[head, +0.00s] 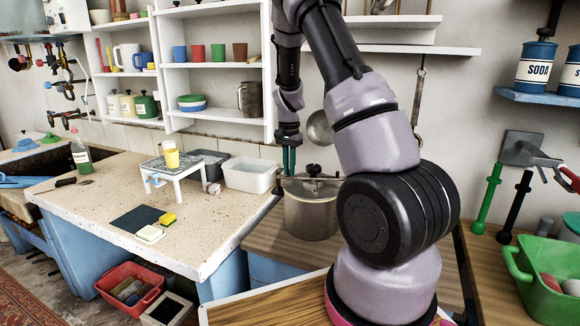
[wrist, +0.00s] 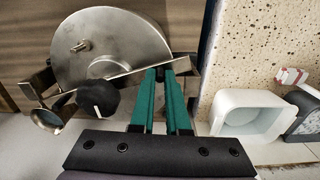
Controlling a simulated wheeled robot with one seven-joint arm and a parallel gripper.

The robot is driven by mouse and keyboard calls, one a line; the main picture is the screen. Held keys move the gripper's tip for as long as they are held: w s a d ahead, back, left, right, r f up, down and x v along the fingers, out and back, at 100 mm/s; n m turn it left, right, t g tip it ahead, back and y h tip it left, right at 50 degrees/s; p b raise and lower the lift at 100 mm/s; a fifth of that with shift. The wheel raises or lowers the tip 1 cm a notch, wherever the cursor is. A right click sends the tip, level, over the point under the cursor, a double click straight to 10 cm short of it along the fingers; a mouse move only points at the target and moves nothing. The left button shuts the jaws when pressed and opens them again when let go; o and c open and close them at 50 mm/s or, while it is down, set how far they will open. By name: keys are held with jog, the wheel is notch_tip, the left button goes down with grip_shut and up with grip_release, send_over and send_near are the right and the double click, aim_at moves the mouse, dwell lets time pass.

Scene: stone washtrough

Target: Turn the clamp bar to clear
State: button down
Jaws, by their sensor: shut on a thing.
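A steel pot (head: 311,215) with a lid (wrist: 110,50) stands on the wooden counter. The clamp bar (wrist: 184,64) runs across the lid, with a black knob (wrist: 98,96) near its middle and a bracket (wrist: 40,86) at its far left end in the wrist view. My gripper (head: 289,162), with teal fingers, reaches down at the pot's left rim. In the wrist view my gripper (wrist: 168,74) is shut on the clamp bar near its right end. The fingers hide part of the bar there.
A white basin (head: 250,176) and a grey bin (head: 210,162) stand left of the pot on the speckled worktop. A ladle (head: 320,128) hangs on the wall behind. A green crate (head: 530,285) is at the right.

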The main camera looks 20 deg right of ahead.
jog(key=s+n, duration=0.2)
jog(key=n, duration=0.1)
jog(key=shift+s+a, duration=0.25)
jog(key=shift+a, duration=0.1)
jog(key=shift+s+n, duration=0.65)
jog(key=shift+n, duration=0.35)
jog(key=shift+s+n, duration=0.6)
jog(key=shift+n, duration=0.4)
jog(key=c, duration=1.2)
grip_release()
jog(key=shift+r, duration=0.15)
notch_tip(320, 180, up, 11)
jog(key=shift+f, duration=0.2)
